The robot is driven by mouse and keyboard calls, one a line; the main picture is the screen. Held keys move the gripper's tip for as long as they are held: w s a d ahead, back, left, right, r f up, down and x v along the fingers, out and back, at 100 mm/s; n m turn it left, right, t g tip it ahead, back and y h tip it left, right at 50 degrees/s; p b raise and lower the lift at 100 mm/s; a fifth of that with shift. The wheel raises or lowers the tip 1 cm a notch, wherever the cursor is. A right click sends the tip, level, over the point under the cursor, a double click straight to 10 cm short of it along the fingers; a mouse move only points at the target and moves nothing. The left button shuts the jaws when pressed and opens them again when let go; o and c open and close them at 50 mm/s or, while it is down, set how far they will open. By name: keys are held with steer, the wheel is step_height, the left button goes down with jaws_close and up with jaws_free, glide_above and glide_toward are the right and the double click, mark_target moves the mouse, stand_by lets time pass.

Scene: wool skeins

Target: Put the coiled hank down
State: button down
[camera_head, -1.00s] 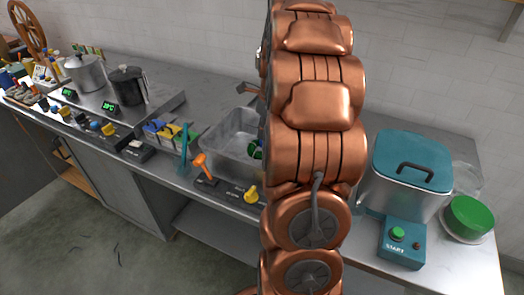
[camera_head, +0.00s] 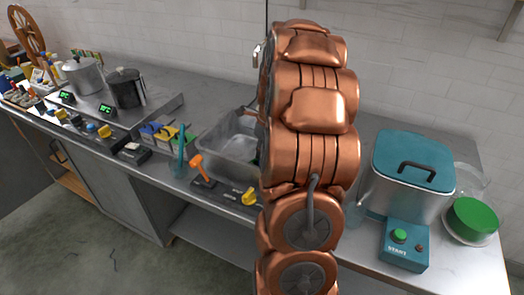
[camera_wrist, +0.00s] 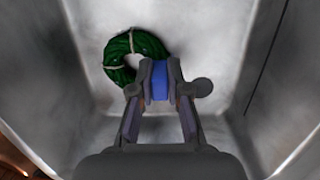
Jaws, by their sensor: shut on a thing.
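The coiled hank (camera_wrist: 118,47) is a dark green ring with pale ties, in the upper middle of the wrist view. My gripper (camera_wrist: 160,88) is shut at the ring's lower right side, on a blue part between the fingertips that looks like a band on the hank. The hank is inside a grey metal basin (camera_wrist: 225,50); I cannot tell whether it touches the bottom. The basin also shows in the head view (camera_head: 228,150), partly behind my copper arm. My gripper and most of the hank are hidden there.
A steel pot with a teal lid (camera_head: 412,160) stands right of my arm, behind a teal start box (camera_head: 404,246). A green round thing (camera_head: 472,216) is farther right. An orange-handled lever (camera_head: 199,168) and a yellow knob (camera_head: 249,196) sit before the basin.

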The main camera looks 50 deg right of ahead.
steer(key=shift+f, duration=0.15)
steer(key=c, duration=1.1)
jaws_free()
steer(key=shift+c, duration=0.2)
steer(key=shift+d+r, duration=0.15)
steer(key=shift+r, duration=0.5)
step_height(320, 180, up, 11)
steer(key=s+b, duration=0.1)
steer(key=b, duration=0.1)
steer(key=shift+s+d, duration=0.15)
steer(key=shift+s, duration=0.2)
